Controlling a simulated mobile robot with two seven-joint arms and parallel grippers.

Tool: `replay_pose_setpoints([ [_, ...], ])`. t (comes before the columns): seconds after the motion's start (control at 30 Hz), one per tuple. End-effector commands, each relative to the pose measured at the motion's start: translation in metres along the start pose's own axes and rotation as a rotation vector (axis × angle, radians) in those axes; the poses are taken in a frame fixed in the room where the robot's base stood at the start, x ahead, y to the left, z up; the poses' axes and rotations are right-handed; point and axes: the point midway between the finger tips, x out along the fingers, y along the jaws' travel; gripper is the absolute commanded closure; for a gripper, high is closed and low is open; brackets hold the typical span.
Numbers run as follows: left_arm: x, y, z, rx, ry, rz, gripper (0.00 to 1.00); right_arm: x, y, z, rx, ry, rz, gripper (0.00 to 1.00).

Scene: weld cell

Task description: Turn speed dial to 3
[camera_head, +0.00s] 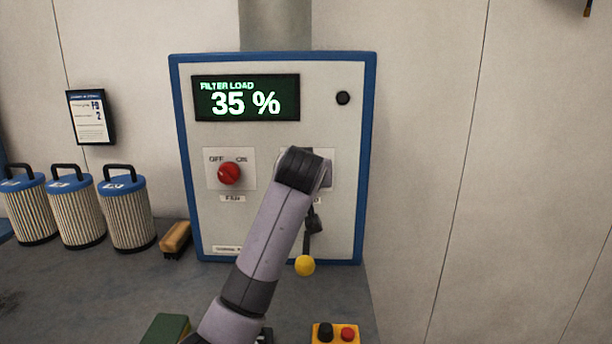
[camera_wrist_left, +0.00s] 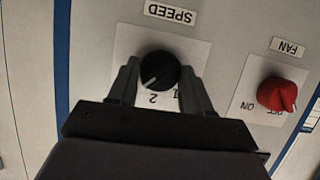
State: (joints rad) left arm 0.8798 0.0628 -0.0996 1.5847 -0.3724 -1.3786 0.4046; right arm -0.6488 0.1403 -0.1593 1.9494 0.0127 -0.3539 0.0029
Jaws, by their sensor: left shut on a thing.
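The black speed dial (camera_wrist_left: 168,66) sits on a white plate under the SPEED label (camera_wrist_left: 170,13) in the left wrist view, which shows the panel upside down. My left gripper (camera_wrist_left: 158,76) has one finger on each side of the dial and is shut on it. The dial's white mark points to the lower left of that picture, past the 2. The 1 is at the lower right, partly covered by a finger. No 3 is visible. In the head view my left arm hides the dial. My right gripper is in neither view.
The blue-framed panel (camera_head: 271,225) has a lit display (camera_head: 246,98) reading FILTER LOAD 35 %. A red fan knob (camera_head: 229,173) is left of my arm. A lever with a yellow ball (camera_head: 305,265) hangs below. Several filter cartridges (camera_head: 127,215) and a brush (camera_head: 175,238) stand left.

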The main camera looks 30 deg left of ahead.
Motion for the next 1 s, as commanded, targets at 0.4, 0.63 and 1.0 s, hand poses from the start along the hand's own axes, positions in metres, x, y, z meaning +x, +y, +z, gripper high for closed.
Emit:
replay_pose_setpoints([
  [0.4,0.0,0.0002,-0.0002,0.045,0.0,-0.019,0.81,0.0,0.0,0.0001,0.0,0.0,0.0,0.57],
  [0.63,0.0,0.0002,-0.0003,0.045,0.001,-0.019,0.81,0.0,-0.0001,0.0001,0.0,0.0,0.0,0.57],
  [1.0,-0.0004,0.0005,-0.0001,0.042,0.001,-0.017,0.25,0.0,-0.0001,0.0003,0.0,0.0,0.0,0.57],
])
